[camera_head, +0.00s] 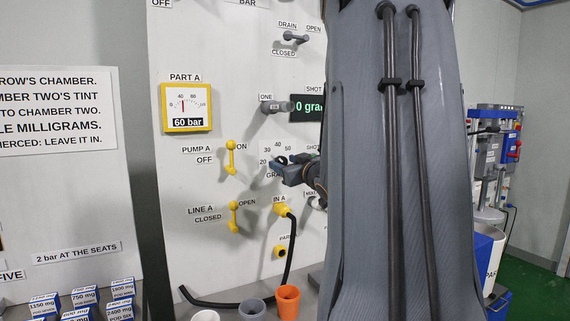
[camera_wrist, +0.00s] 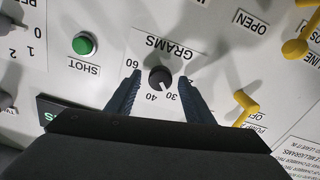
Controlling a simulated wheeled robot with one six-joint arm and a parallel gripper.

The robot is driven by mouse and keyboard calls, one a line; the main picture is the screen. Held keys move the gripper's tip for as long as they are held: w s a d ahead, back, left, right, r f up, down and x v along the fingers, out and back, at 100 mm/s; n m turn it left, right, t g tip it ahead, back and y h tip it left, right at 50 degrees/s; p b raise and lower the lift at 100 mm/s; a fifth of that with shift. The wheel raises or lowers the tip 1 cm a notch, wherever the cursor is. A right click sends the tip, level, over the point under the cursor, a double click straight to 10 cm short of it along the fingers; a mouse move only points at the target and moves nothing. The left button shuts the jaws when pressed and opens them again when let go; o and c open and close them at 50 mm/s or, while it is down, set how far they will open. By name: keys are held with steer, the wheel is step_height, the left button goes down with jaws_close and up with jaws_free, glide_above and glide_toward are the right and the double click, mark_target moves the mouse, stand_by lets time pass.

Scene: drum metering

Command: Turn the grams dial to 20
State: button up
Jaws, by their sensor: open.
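The grams dial (camera_wrist: 160,79) is a round black knob on the white panel, under the label GRAMS in the wrist view. The numbers 30, 40 and 60 show around it; its exact setting is too small to read surely. My gripper (camera_wrist: 161,76) is open, with one finger on each side of the knob and gaps visible between. In the head view my gripper (camera_head: 285,168) is at the dial's scale and largely covers the knob. The numbers 20, 30, 40 and 50 show there.
A green SHOT button (camera_wrist: 84,44) is near the dial. Yellow pump A (camera_head: 231,158) and line A (camera_head: 234,218) levers stand out from the panel. A display (camera_head: 308,107) reads "0 gra", partly hidden by my arm. Orange cup (camera_head: 288,302) and black hose (camera_head: 289,250) are below.

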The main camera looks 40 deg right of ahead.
steer(key=c, duration=1)
steer(key=shift+c, duration=0.2)
steer(key=shift+n+b, duration=0.3)
steer(key=shift+b, duration=0.05)
steer(key=n+b, duration=0.2)
steer(key=n, duration=0.1)
steer(key=shift+f, duration=0.1)
steer(key=n+b, duration=0.5)
steer(key=shift+a, duration=0.1)
steer(key=shift+n, duration=0.3)
steer(key=o, duration=1)
steer(key=shift+o, duration=0.2)
